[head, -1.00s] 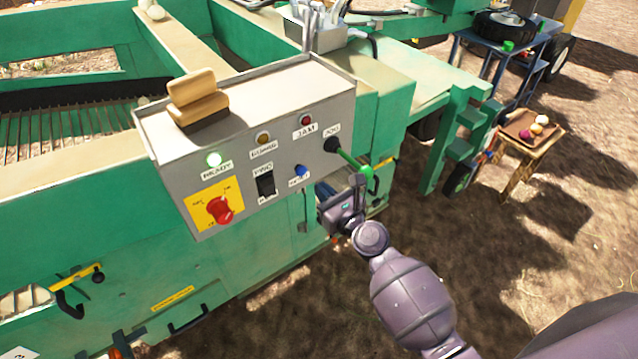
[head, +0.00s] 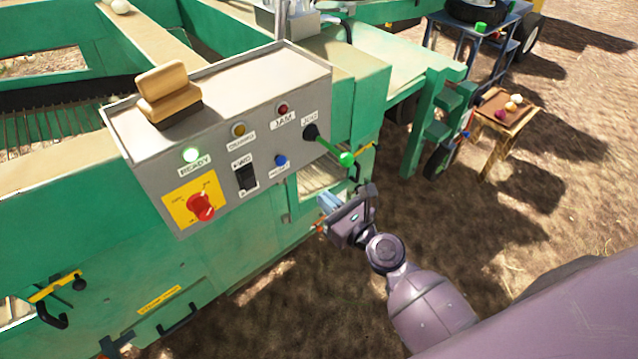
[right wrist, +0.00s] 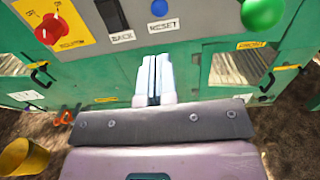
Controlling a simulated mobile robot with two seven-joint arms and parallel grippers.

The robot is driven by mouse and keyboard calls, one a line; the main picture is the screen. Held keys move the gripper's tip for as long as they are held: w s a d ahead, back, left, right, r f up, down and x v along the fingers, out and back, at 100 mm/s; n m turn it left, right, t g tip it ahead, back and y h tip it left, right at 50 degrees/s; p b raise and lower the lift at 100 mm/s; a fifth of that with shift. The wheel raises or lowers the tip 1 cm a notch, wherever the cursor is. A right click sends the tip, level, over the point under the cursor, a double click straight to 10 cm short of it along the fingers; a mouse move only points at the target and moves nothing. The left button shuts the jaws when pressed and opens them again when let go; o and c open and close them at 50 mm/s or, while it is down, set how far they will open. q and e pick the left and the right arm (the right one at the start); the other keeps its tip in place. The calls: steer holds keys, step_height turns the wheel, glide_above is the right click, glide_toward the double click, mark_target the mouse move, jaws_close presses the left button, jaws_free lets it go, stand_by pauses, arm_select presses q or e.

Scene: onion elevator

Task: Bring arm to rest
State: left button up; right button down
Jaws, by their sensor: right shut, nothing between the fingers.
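My right gripper (head: 328,203) is shut and empty, below and in front of the grey control panel (head: 285,90) on the green machine. Its pale fingers lie together in the right wrist view (right wrist: 154,78). The jog lever with its green knob (head: 347,159) is above the gripper, apart from it; the knob also shows in the right wrist view (right wrist: 262,12). The red rotary switch (head: 201,207) sits on a yellow plate. My left gripper is not in view.
The green machine (head: 230,265) fills the left side. A tan brush-like block (head: 166,95) lies on the panel top. A small wooden table (head: 512,122) with onions stands at the right, near a blue cart (head: 480,50). Bare soil (head: 560,190) lies at right.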

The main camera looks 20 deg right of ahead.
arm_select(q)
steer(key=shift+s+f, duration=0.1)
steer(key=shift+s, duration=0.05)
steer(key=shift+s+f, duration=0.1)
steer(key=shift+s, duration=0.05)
arm_select(e)
steer(key=s+d+f+n+g+h, duration=0.2)
steer(key=s+n, duration=0.4)
steer(key=n, duration=0.5)
steer(key=s+d+f+n+g+h, duration=0.2)
steer(key=s+d+f+n, duration=0.2)
steer(key=n, duration=0.7)
steer(key=s+d+f+n+g+h, duration=0.1)
steer(key=s+d+f+n+h, duration=0.1)
steer(key=s+f+n, duration=0.5)
steer(key=s+d+n, duration=0.1)
steer(key=s+n, duration=0.1)
steer(key=n, duration=0.2)
steer(key=shift+s+d+g, duration=0.2)
steer(key=shift+g, duration=0.2)
